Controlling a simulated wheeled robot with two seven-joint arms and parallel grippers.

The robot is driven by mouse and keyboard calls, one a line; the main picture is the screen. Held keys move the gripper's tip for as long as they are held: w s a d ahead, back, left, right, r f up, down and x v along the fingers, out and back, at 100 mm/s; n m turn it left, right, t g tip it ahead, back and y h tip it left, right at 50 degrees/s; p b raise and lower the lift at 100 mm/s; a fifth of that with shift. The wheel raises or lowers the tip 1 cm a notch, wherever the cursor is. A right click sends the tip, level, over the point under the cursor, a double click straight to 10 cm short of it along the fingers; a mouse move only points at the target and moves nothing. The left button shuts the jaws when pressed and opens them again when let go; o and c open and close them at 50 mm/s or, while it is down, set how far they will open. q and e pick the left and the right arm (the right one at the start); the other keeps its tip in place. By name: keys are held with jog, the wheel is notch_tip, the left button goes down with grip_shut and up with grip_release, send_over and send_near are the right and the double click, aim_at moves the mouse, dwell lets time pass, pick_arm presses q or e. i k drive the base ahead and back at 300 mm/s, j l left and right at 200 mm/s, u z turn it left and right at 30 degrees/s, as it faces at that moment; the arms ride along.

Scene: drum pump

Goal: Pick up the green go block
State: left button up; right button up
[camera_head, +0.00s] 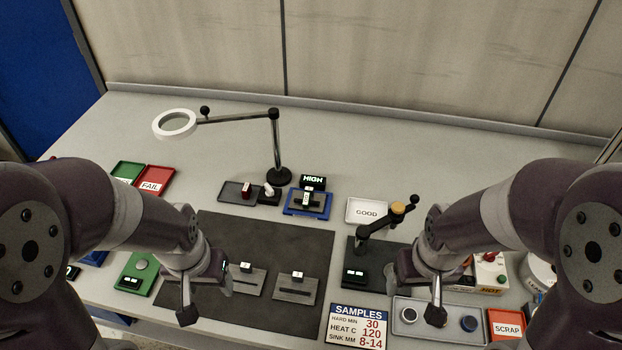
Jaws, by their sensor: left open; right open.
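I cannot make out a block clearly marked as the green go block. A small dark block with a pale, greenish-lit face (306,199) sits on the blue tray (322,211) near the middle. My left gripper (187,314) is open over the front edge of the dark mat, right of the green plate. My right gripper (436,314) is open over a grey tray at the right front. Neither visibly holds anything.
A magnifier lamp (275,145) stands behind the blue tray. A red FAIL tray (153,180) and a green tray (128,171) lie at the left. A white GOOD tray (367,211), a SAMPLES sign (357,326) and an orange SCRAP tray (506,325) lie to the right. The back is clear.

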aim_at(306, 198)
jog(key=j+z, duration=0.25)
jog(key=z, duration=0.2)
jog(key=k+j+z, duration=0.1)
jog(key=z, duration=0.4)
jog(key=k+j+z, duration=0.1)
jog(key=j+z, duration=0.15)
jog(key=z, duration=0.2)
